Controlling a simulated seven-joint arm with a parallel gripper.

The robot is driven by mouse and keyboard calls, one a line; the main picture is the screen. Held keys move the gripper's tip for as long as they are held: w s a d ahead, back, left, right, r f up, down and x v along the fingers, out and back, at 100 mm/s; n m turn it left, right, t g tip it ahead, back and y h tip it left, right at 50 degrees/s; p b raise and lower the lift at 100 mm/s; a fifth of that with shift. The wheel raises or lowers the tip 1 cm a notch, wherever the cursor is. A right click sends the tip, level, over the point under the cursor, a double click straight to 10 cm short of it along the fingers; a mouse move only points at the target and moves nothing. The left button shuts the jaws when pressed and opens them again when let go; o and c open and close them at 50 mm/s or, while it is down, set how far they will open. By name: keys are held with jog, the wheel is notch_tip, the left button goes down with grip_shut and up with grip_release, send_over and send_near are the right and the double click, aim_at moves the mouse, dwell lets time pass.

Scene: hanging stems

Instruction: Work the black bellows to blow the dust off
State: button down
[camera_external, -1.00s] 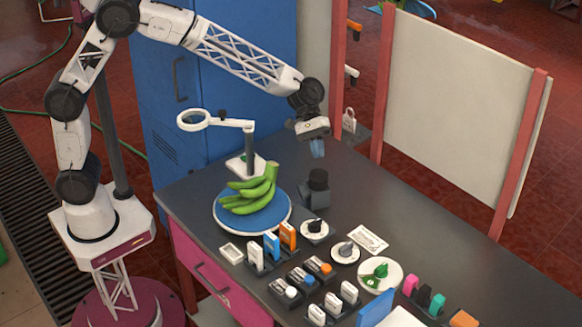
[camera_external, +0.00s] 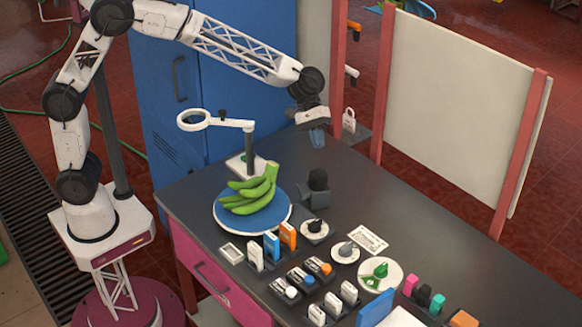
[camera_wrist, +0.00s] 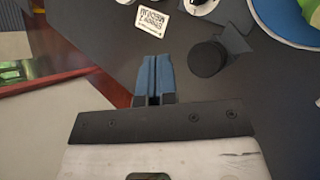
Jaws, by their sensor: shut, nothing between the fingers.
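The black bellows (camera_external: 318,181) stands on the dark table, a short rounded black top beside a blocky dark base. In the wrist view the bellows (camera_wrist: 208,59) shows as a black round top to the right of my fingers, with a dark angular part beside it. My gripper (camera_external: 317,140) has blue fingertips and hangs in the air above the bellows, apart from it. In the wrist view my gripper (camera_wrist: 153,76) has its two blue fingers together with nothing between them. I cannot make out any dust in these views.
Green bananas (camera_external: 250,196) lie on a blue plate (camera_external: 228,222) left of the bellows, near a magnifier (camera_external: 248,150) on a stand. Dials, switches, a white card (camera_external: 369,238) and a white plate (camera_external: 393,284) with green pieces fill the front. Table behind the bellows is clear.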

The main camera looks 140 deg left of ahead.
aim_at(318, 177)
jog(key=shift+f, duration=0.2)
jog(key=shift+f, duration=4.15)
jog(key=shift+f, duration=1.45)
dwell(0.8)
jog(key=shift+r, duration=1.4)
